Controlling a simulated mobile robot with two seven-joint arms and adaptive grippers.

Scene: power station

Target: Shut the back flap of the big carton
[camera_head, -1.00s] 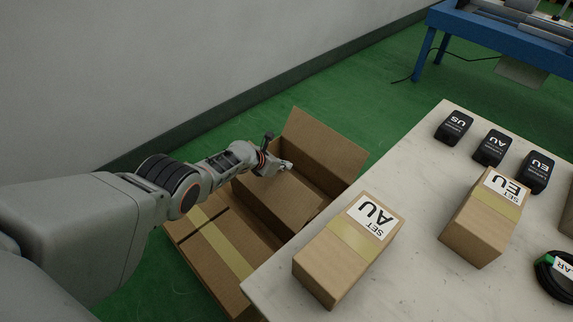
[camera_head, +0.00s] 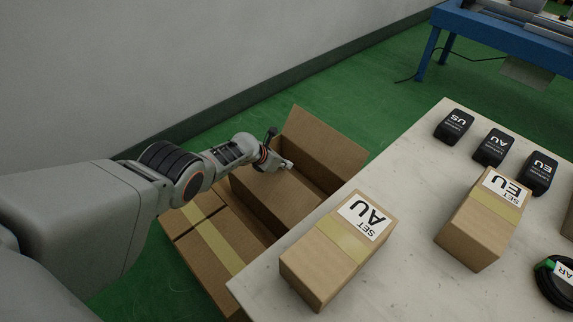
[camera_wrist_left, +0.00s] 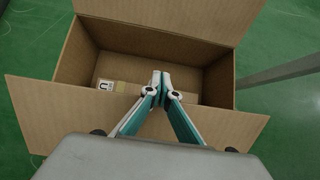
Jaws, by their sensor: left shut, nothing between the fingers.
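The big carton (camera_head: 336,179) stands open on the floor between the wall and the table. A broad flap (camera_head: 325,143) stands up on its far side; in the left wrist view a far flap (camera_wrist_left: 175,14) rises too. A near flap (camera_wrist_left: 40,112) spreads outward in the wrist view. My left gripper (camera_head: 288,165) is shut and empty. In the wrist view its fingertips (camera_wrist_left: 160,80) point over the opening, past the near flap. I cannot tell whether it touches the carton. A taped, labelled box (camera_wrist_left: 112,86) lies inside. My right gripper is out of view.
A taped carton (camera_head: 190,244) lies on the floor nearer me. The pale table (camera_head: 410,262) overhangs on the right, bearing the AU box (camera_head: 325,262), EU box (camera_head: 470,235) and several black adapters (camera_head: 491,148). Green floor is free beyond the carton.

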